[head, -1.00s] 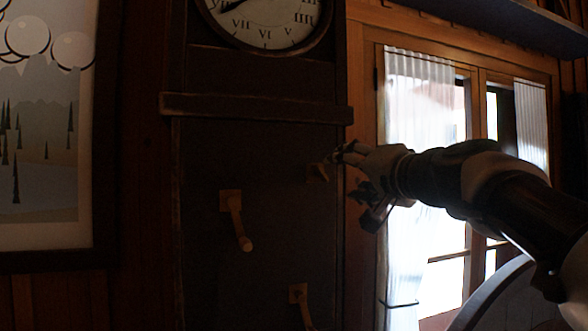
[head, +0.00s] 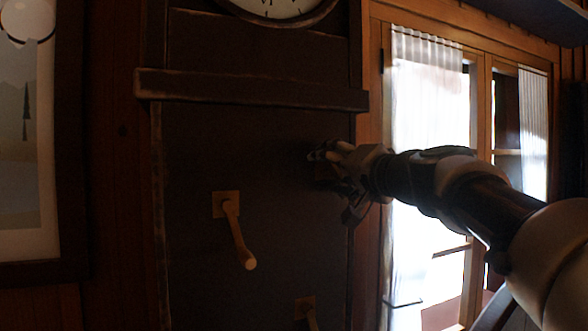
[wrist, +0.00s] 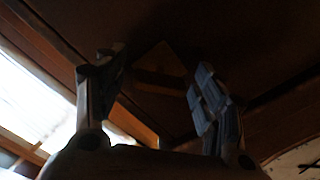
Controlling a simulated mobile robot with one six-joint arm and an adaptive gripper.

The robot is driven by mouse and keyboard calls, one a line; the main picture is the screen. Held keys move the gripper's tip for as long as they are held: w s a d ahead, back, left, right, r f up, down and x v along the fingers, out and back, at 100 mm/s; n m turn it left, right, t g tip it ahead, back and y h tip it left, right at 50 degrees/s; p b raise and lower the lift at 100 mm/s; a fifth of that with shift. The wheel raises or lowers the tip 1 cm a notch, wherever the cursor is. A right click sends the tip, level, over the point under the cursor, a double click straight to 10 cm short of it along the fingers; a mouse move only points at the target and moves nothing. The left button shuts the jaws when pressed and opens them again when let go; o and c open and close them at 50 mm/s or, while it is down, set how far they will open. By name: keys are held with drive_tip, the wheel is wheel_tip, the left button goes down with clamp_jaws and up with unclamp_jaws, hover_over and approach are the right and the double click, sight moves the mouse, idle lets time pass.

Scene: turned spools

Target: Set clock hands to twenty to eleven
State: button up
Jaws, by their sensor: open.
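The tall dark clock case shows its pale dial (head: 280,8) at the top of the head view; only the bottom edge is visible, and the hands are out of frame. A wooden crank (head: 234,230) hangs down on the left of the case front. A second crank (head: 306,308) is cut off at the bottom edge. My gripper (head: 318,157) is at the upper right of the case front, in front of the third crank, largely hiding it. In the wrist view, that crank (wrist: 160,63) shows between my open fingers; contact cannot be told.
A wooden ledge (head: 250,88) crosses the case above my gripper. A framed picture (head: 45,250) hangs at the left. A bright curtained window (head: 430,130) is at the right, behind my arm. The case front between the left crank and my gripper is clear.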

drive_tip(key=shift+c, duration=0.3)
drive_tip(key=c, duration=1)
drive_tip(key=shift+c, duration=1)
drive_tip(key=shift+w+f+m, duration=0.1)
drive_tip(key=shift+f+m, duration=0.05)
drive_tip(key=shift+m, duration=0.45)
